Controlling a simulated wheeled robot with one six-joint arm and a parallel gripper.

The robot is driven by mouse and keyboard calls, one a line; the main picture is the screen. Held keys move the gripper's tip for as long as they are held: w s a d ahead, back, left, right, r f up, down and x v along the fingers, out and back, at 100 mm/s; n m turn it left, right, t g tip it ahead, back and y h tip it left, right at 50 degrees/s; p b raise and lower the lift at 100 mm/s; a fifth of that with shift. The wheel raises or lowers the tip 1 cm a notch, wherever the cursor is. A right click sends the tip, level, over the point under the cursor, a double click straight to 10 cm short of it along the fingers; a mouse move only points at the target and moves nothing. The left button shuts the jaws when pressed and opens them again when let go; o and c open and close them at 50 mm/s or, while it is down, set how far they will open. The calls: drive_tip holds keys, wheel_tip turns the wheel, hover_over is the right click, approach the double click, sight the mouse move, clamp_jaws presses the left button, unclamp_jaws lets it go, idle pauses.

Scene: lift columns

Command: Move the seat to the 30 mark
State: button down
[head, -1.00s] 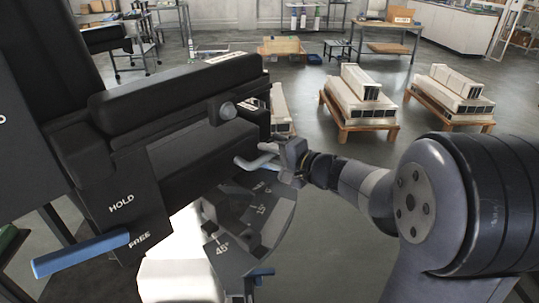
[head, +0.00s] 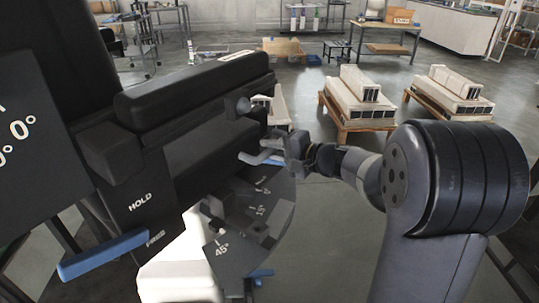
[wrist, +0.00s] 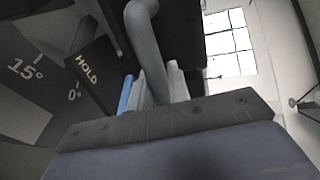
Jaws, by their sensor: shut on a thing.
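The black padded seat (head: 200,85) fills the left of the head view and sits tilted. Below it a dark angle scale (head: 238,245) shows 45° and 15° marks; the pointer against it cannot be made out. My gripper (head: 277,152) is shut on a grey bar handle (head: 250,158) at the seat's near right side. The same handle (wrist: 143,40) rises between the fingers in the wrist view. A HOLD/FREE plate (head: 150,215) hangs on the seat's side, with a blue-gripped lever (head: 105,254) at its lower edge. The wrist view shows 15° and 0° markings.
A white block (head: 180,270) stands below the seat. Wooden pallets with white units (head: 358,98) stand on the floor behind. A bench (head: 385,40) is farther back. The floor between the pallets and my arm is clear.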

drive_tip(key=shift+w+d+n+g+y+p, duration=0.15)
drive_tip(key=shift+w+n+g+y, duration=0.15)
drive_tip(key=shift+w, duration=0.55)
drive_tip(key=shift+w+d+n+g+y+p, duration=0.15)
drive_tip(key=shift+w+n+g, duration=0.2)
drive_tip(key=shift+w, duration=0.55)
drive_tip(key=shift+w+d+n+g+y+p, duration=0.15)
drive_tip(key=shift+w+n+g+y, duration=0.15)
drive_tip(key=shift+w, duration=0.55)
drive_tip(key=c, duration=1.4)
unclamp_jaws()
drive_tip(key=shift+s+d, duration=0.1)
drive_tip(key=v, duration=1)
drive_tip(key=shift+s+d+r, duration=0.15)
drive_tip(key=shift+d, duration=0.1)
